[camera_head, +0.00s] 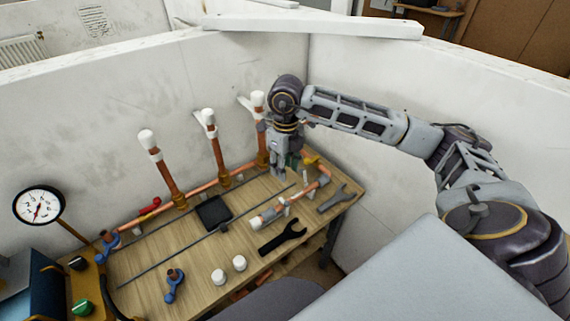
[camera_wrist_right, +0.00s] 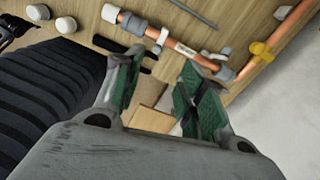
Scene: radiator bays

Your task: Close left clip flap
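Three upright copper pipes stand along the back wall: a left one (camera_head: 168,180), a middle one (camera_head: 217,152) and a right one (camera_head: 261,130). White clip pieces sit near their white caps. Pale flaps stick out to the left on the middle pipe (camera_head: 199,116) and right pipe (camera_head: 244,103). I cannot tell which one is the left clip flap. A short copper assembly with white clips (camera_wrist_right: 162,36) lies on the bench. My right gripper (camera_head: 279,172) points down in front of the right pipe. In the right wrist view, its green-padded fingers (camera_wrist_right: 163,70) are apart and empty. My left gripper is out of view.
The wooden bench (camera_head: 140,285) holds a black pad (camera_head: 213,212), a black wrench (camera_head: 283,237), a grey wrench (camera_head: 336,198), white caps (camera_head: 239,263) and blue-handled valves (camera_head: 173,285). A gauge (camera_head: 39,205) stands at left. White walls close the back and right.

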